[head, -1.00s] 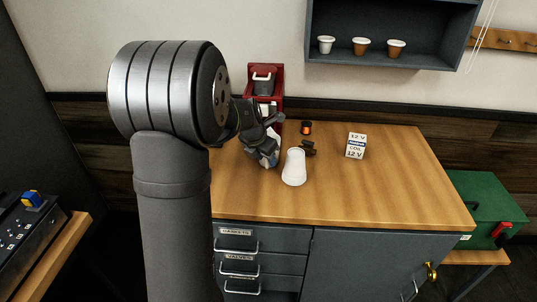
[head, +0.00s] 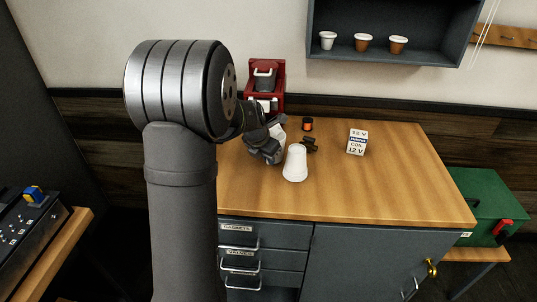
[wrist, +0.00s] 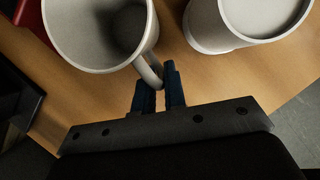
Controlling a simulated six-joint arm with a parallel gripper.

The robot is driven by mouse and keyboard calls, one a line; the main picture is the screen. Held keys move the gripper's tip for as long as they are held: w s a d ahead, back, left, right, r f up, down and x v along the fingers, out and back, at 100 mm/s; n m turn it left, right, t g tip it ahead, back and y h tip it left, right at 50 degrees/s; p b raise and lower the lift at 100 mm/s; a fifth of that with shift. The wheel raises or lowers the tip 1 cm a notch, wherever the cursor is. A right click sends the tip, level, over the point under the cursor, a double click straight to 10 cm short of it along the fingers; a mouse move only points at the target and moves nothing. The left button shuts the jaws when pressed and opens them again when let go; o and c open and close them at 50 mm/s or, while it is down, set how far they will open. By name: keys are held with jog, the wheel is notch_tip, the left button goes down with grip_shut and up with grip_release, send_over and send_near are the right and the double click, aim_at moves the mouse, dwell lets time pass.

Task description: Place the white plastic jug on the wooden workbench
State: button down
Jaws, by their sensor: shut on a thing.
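The white plastic jug (wrist: 100,45) fills the upper left of the wrist view, its open mouth and empty inside facing the camera. My gripper (wrist: 160,88) has its two dark blue fingers closed around the jug's handle (wrist: 150,68). In the head view my gripper (head: 266,138) is over the left part of the wooden workbench (head: 345,195) and hides most of the jug. I cannot tell whether the jug's base touches the bench top.
A white tapered cylinder (head: 294,163) stands close to the right of my gripper. A red brewer (head: 278,103) is behind it. A small orange-black part (head: 307,124), a dark part (head: 309,145) and a 12 V coil box (head: 357,142) are further right. The bench's right front is clear.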

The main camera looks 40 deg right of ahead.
notch_tip(320, 180, up, 28)
jog(key=w+a+f+n+t, duration=0.1)
jog(key=w+a+f+n, duration=0.2)
jog(key=w+a, duration=1.95)
jog(key=w+a+f+n+t, duration=0.1)
jog(key=w+a+f+n, duration=0.15)
jog(key=a, duration=1.55)
jog(key=w+a+f+n, duration=0.1)
jog(key=w+a+f, duration=0.15)
jog(key=a, duration=1.45)
jog(key=s+a+f+n+y, duration=0.1)
jog(key=s+a, duration=0.2)
jog(key=a, duration=0.7)
jog(key=s+a+f+n, duration=0.1)
jog(key=s+a, duration=0.2)
jog(key=a, duration=0.6)
jog(key=s+a+f+n+y, duration=0.1)
jog(key=s+a, duration=0.2)
jog(key=a, duration=0.7)
jog(key=s+a+f+n, duration=0.2)
jog(key=s+a+f, duration=0.1)
jog(key=s+a, duration=1.1)
jog(key=s+a+f+n+t+y, duration=0.1)
jog(key=s+a+f, duration=0.2)
jog(key=s+a, duration=1.1)
jog(key=shift+a+f+n, duration=0.35)
jog(key=shift+a+f, duration=0.05)
jog(key=shift+a, duration=1.4)
